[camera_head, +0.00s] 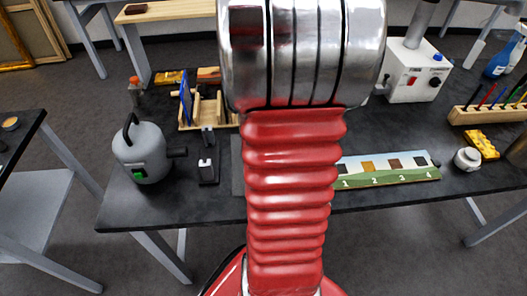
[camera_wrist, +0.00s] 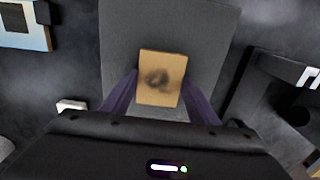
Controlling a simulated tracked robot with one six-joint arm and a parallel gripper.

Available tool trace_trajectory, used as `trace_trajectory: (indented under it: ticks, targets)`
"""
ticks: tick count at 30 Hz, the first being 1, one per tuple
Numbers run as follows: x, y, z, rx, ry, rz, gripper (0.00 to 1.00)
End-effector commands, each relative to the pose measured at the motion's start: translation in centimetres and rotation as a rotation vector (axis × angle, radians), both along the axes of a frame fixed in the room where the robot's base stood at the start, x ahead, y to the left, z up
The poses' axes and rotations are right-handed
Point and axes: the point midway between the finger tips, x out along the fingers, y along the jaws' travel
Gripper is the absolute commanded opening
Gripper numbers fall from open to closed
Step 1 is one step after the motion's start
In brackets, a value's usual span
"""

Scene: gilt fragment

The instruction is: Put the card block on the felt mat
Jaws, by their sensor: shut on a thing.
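The card block (camera_wrist: 161,78), a tan block with a dark smudge on its face, is between the purple fingers of my gripper (camera_wrist: 161,88) in the wrist view. My gripper is shut on it. The grey felt mat (camera_wrist: 122,35) lies behind and below the block in that view. I cannot tell whether the block touches the mat. In the head view, only a strip of the mat (camera_head: 238,172) shows left of my red arm. My arm hides the gripper and the block there.
A numbered board (camera_head: 390,172) with colored squares lies right of my arm. Left are a black stand (camera_head: 208,172), a grey canister (camera_head: 143,152) and a wooden rack (camera_head: 212,112). A white control box (camera_head: 415,72), a small jar (camera_head: 467,159) and a yellow item (camera_head: 482,144) are on the right.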

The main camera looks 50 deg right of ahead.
Motion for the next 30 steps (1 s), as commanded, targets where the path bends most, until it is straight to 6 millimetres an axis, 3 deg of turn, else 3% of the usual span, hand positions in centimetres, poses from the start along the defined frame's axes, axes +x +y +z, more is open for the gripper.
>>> trace_trajectory:
  ticks: [10,11,18,30]
  targets:
    - [0.00,0.00,-0.25,0.000,0.000,0.000,0.32]
    - [0.01,0.01,-0.28,0.000,0.000,0.000,0.55]
    - [0.01,0.00,-0.23,0.000,0.000,0.000,0.72]
    - [0.05,-0.03,0.35,-0.002,-0.001,0.000,0.73]
